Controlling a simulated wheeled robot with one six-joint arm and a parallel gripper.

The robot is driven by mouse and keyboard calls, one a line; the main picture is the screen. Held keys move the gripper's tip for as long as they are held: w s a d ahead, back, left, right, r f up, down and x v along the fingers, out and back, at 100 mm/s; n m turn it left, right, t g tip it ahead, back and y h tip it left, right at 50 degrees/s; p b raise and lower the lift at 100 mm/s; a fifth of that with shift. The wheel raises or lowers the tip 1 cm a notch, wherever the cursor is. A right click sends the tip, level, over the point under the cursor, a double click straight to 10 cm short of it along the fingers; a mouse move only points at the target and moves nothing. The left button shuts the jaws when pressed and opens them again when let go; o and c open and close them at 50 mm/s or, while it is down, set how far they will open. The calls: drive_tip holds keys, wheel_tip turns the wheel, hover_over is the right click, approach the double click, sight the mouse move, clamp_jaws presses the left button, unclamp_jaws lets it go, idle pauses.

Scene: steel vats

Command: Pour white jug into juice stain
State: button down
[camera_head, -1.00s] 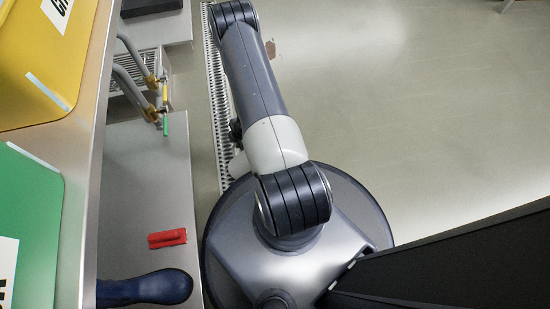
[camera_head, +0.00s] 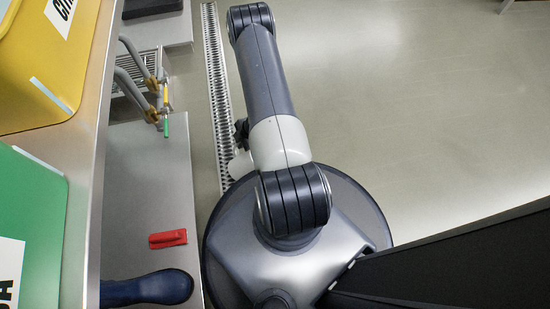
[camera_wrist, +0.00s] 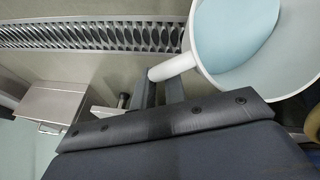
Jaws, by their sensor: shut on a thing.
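The white jug (camera_wrist: 280,85) shows in the wrist view at the upper right, cut off by the frame edge. Its open mouth faces the camera and pale blue liquid (camera_wrist: 235,30) shows inside. My gripper (camera_wrist: 161,86) is shut on the jug's white handle (camera_wrist: 173,67); the jug body is to the right of the fingers. In the head view my arm covers the gripper, and I cannot make out the jug for certain. The juice stain is not visible in either current view; my arm covers the floor where a reddish-brown patch showed earlier.
A slotted floor drain (camera_head: 214,90) runs beside my arm and crosses the top of the wrist view (camera_wrist: 90,36). A steel bench (camera_head: 145,200) on the left holds a red object (camera_head: 168,239). Yellow (camera_head: 40,70) and green (camera_head: 35,230) containers stand above it. Open floor (camera_head: 420,110) lies right.

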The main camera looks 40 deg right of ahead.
drive_tip(key=shift+s+d+t+y, duration=0.2)
drive_tip(key=shift+d+t+y, duration=0.15)
drive_tip(key=shift+y, duration=0.25)
idle(0.4)
drive_tip(key=shift+s+d+f+m+t+y+b, duration=0.1)
drive_tip(key=shift+s+d+m+t+y+b, duration=0.25)
drive_tip(key=shift+t+y+b, duration=0.3)
idle(1.5)
drive_tip(key=shift+s+d+f+t+y+b, duration=0.2)
drive_tip(key=shift+f+y+b, duration=0.3)
drive_tip(key=shift+b, duration=0.45)
drive_tip(key=shift+s+d+f+t+y+b, duration=0.1)
drive_tip(key=shift+d+f+y+b, duration=0.3)
drive_tip(key=shift+b, duration=0.55)
idle(1.3)
drive_tip(key=shift+s+d+f+t+y+b, duration=0.2)
drive_tip(key=shift+s+d+t+y+b, duration=0.15)
drive_tip(key=shift+d+b, duration=0.25)
idle(1.0)
